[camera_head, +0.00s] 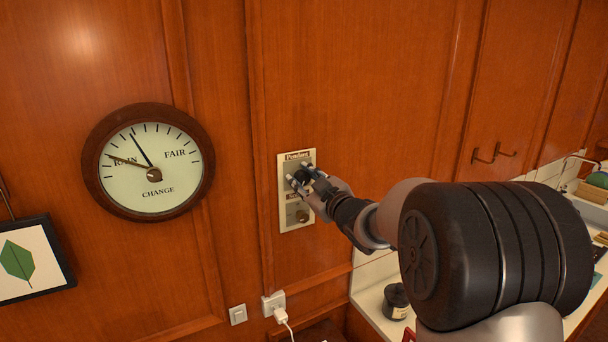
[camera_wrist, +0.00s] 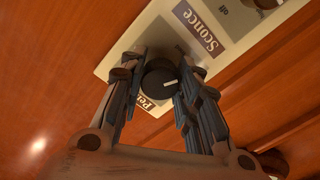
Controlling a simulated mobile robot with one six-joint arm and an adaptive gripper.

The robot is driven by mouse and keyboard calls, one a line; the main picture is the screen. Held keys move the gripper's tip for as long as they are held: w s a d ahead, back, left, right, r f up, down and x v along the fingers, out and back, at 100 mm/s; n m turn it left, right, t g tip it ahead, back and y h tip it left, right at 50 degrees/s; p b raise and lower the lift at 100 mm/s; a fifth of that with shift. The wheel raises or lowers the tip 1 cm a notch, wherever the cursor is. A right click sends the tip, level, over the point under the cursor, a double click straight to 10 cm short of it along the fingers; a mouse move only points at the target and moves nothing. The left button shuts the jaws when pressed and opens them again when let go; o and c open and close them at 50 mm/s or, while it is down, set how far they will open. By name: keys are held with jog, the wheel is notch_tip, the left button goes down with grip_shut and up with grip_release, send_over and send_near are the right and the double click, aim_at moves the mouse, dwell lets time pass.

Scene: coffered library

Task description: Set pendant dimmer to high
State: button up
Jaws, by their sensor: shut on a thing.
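A pale dimmer plate (camera_head: 283,205) is mounted on the wood-panelled wall, with a label reading "Pendant" at its top. The dark pendant dimmer knob (camera_head: 302,176) is on its upper half, partly hidden by my gripper (camera_head: 308,181). In the wrist view the round black knob (camera_wrist: 160,78), with a small white mark, sits between the fingers of my gripper (camera_wrist: 160,80). The gripper is shut on this knob. A second knob (camera_head: 302,215) is lower on the plate; in the wrist view a "Sconce" label (camera_wrist: 194,28) and the word "off" show. The pendant's setting marks are hidden.
A round barometer (camera_head: 150,195) hangs left of the plate, above a framed leaf picture (camera_head: 30,262). A light switch (camera_head: 238,314) and a socket with a plug (camera_head: 273,303) are below.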

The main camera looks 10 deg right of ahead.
jog(key=m+p, duration=0.3)
jog(key=m, duration=0.3)
jog(key=shift+r, duration=0.15)
jog(key=m+p, duration=0.3)
jog(key=m, duration=0.3)
jog(key=shift+m, duration=0.4)
jog(key=o, duration=1.1)
jog(key=shift+s+d, duration=0.1)
jog(key=v, duration=1.2)
